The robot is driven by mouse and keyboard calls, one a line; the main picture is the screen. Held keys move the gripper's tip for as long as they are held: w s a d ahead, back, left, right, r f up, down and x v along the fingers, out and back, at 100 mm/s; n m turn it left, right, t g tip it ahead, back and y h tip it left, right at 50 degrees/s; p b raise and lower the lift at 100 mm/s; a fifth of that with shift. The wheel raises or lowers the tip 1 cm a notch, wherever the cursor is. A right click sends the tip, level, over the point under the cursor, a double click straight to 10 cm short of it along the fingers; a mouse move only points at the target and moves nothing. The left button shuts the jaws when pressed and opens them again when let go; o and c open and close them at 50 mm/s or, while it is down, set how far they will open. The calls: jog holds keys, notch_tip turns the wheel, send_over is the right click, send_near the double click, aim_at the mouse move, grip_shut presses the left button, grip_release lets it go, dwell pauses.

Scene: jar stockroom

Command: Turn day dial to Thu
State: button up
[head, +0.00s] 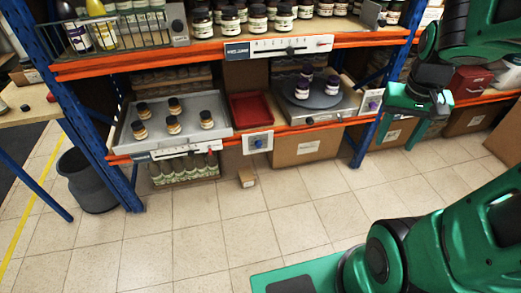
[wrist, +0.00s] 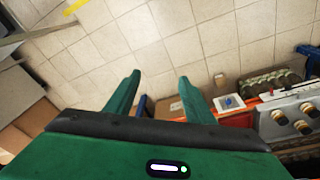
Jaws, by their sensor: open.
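A white panel with a round blue dial (head: 257,142) is fixed to the orange front edge of the lower shelf, below the red tray. It also shows in the wrist view, as a small white panel with a blue dial (wrist: 230,101). Its markings are too small to read. A second white plate with a purple knob (head: 372,101) is at the right of the same shelf. I cannot tell for certain which one is the day dial. My gripper (head: 400,136) is open and empty, in front of the shelf's right side, apart from both. Its fingers (wrist: 160,80) are spread in the wrist view.
A grey tray with several jars (head: 144,153) and a red tray (head: 250,109) sit on the lower shelf. A round turntable (head: 318,98) carries jars with purple lids. A grey bin (head: 85,185) stands on the floor at the left. The tiled floor in front is mostly clear.

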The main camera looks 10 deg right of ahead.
jog(key=w+d+f+n+t+h, duration=0.15)
jog(key=w+f, duration=0.25)
jog(key=w, duration=0.8)
jog(key=w+f+t, duration=0.3)
jog(key=w+f, duration=0.1)
jog(key=w, duration=0.8)
jog(key=w+d+f+n+t+h, duration=0.15)
jog(key=w+f, duration=0.35)
jog(key=w, duration=0.7)
jog(key=w+a+f+t, duration=0.2)
jog(key=w+a+f, duration=0.2)
jog(key=w+f, duration=0.35)
jog(key=w+a+f+t+y, duration=0.2)
jog(key=w+a+f, duration=0.3)
jog(key=w+f, duration=0.15)
jog(key=n+t+y, duration=0.1)
jog(key=t+y, duration=0.1)
jog(key=t, duration=0.3)
send_near(259, 146)
jog(key=w+d+r, duration=0.4)
jog(key=d+r, duration=0.2)
jog(key=s+a+f+t+y, duration=0.1)
jog(key=s+a+f+t, duration=0.1)
jog(key=s+a+f, duration=0.5)
jog(key=w, duration=0.3)
jog(key=w+d, duration=0.1)
jog(key=w, duration=0.7)
jog(key=shift+w+d+f, duration=0.25)
jog(key=shift+f, duration=0.05)
jog(key=shift+c, duration=0.7)
